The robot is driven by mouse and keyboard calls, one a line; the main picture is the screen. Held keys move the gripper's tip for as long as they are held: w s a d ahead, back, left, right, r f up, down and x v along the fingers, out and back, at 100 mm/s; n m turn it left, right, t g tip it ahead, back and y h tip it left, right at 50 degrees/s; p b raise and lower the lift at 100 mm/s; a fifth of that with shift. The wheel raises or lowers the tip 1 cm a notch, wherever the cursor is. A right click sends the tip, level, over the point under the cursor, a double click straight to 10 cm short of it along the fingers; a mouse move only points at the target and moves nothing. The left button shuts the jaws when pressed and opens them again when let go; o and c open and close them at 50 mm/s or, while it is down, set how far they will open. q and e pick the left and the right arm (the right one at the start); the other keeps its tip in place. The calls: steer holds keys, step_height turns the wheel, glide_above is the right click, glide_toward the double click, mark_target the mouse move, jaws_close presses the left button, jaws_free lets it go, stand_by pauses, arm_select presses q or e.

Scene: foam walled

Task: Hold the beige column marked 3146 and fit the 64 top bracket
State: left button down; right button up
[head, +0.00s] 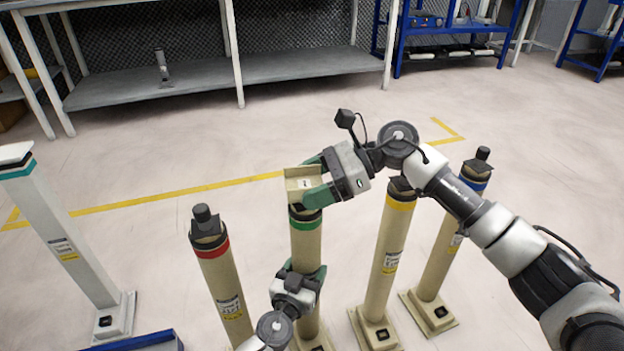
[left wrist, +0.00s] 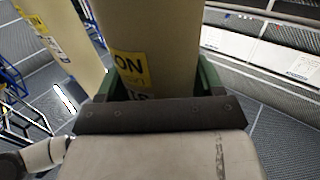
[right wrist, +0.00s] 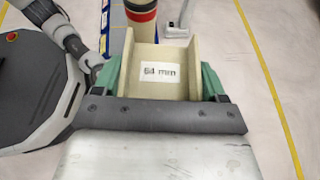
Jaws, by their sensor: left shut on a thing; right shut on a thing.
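The beige column with a green band (head: 306,240) stands upright in the middle of the head view. My right gripper (head: 318,181) is shut on the beige bracket (head: 298,180), which is at the top of this column. In the right wrist view the U-shaped bracket (right wrist: 160,85) carries a label reading 64 mm. Whether it touches the column top is hidden.
A red-banded column (head: 221,270) stands to the left, a yellow-banded column (head: 391,245) and a blue-banded column (head: 450,235) to the right. A pale column with a teal band (head: 65,235) stands far left. A grey bench (head: 220,75) is behind open floor.

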steer(key=shift+f, duration=0.2)
steer(key=o, duration=1)
steer(key=shift+o, duration=0.2)
steer(key=v, duration=1.2)
arm_select(q)
steer(key=shift+c, duration=0.3)
jaws_free()
